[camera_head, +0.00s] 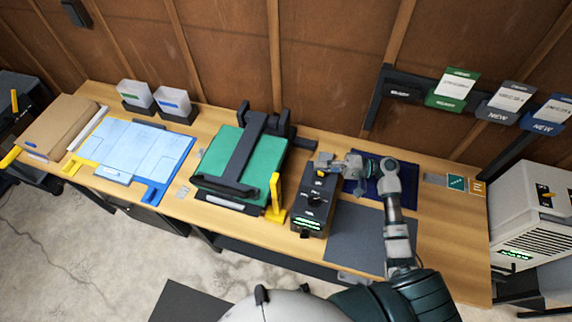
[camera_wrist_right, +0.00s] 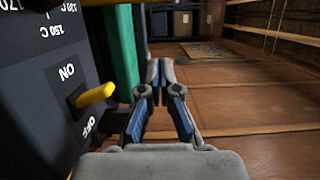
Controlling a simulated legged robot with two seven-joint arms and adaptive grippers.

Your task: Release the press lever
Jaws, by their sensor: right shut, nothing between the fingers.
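The press (camera_head: 243,165) stands mid-table, with a green pad under a black frame. A yellow lever (camera_head: 276,198) stands upright at its front right corner. The black control box (camera_head: 314,205) is just right of that lever, with a dial and a green display. My right gripper (camera_head: 328,166) is over the back of this box, shut and empty. In the right wrist view its fingertips (camera_wrist_right: 160,66) meet, apart from the yellow ON/OFF switch (camera_wrist_right: 95,95) on the box face at left. A green edge (camera_wrist_right: 122,50) shows beyond the box. My left gripper is not in view.
A blue board (camera_head: 135,150) and two bins (camera_head: 170,100) are on the left. A dark mat (camera_head: 355,240) lies right of the box, a navy sheet behind it. A grey machine (camera_head: 535,215) stands far right. A rack with cards (camera_head: 455,90) hangs on the wall.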

